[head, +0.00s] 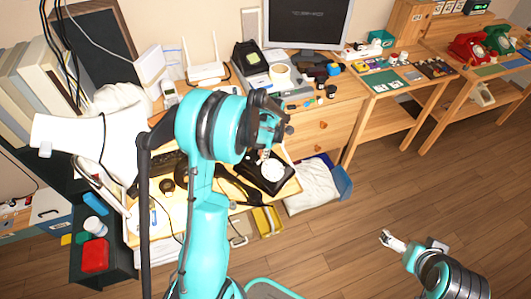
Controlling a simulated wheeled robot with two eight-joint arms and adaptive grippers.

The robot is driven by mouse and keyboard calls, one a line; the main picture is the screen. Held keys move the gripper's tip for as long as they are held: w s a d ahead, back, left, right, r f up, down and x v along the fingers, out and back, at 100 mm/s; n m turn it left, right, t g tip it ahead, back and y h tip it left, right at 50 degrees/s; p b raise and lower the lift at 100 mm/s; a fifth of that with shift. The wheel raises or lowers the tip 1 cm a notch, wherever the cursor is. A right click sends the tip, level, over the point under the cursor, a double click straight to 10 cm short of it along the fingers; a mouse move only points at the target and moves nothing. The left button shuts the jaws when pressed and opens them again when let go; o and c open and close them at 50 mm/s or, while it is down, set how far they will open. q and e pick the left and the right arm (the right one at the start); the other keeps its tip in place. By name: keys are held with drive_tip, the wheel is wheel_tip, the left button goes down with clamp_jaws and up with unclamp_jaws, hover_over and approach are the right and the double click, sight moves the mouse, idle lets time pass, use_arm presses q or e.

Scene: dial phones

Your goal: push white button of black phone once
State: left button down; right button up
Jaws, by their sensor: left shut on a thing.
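The black phone (283,183) with a round white dial (272,171) sits on the light wooden desk, in the middle of the head view. Its white button cannot be made out. A black curved handset-like thing (235,186) lies just left of the phone. My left gripper (264,150) hangs over the phone's back edge and covers part of it. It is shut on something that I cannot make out. Whether it touches the phone is unclear. My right gripper (388,238) is low at the right over the floor, away from the desk; its jaw state is unclear.
Red (468,48) and green (498,40) phones stand on the far right table. The wooden floor (440,180) is clear.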

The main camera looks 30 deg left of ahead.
use_arm(q)
drive_tip(key=shift+a+f, duration=0.25)
drive_tip(key=shift+f, duration=0.35)
drive_tip(key=shift+b, duration=0.3)
drive_tip(key=shift+a+f+b, duration=0.2)
drive_tip(key=shift+f+b, duration=0.1)
drive_tip(key=shift+f, duration=0.1)
drive_tip(key=shift+a+f, duration=0.1)
drive_tip(key=shift+f, duration=0.15)
wheel_tip(320, 180, up, 6)
drive_tip(key=d+p, duration=0.2)
drive_tip(key=p, duration=0.1)
drive_tip(key=shift+s+d+r+p, duration=0.2)
drive_tip(key=shift+d+r+p, duration=0.05)
drive_tip(key=shift+d+p, duration=0.15)
idle(0.4)
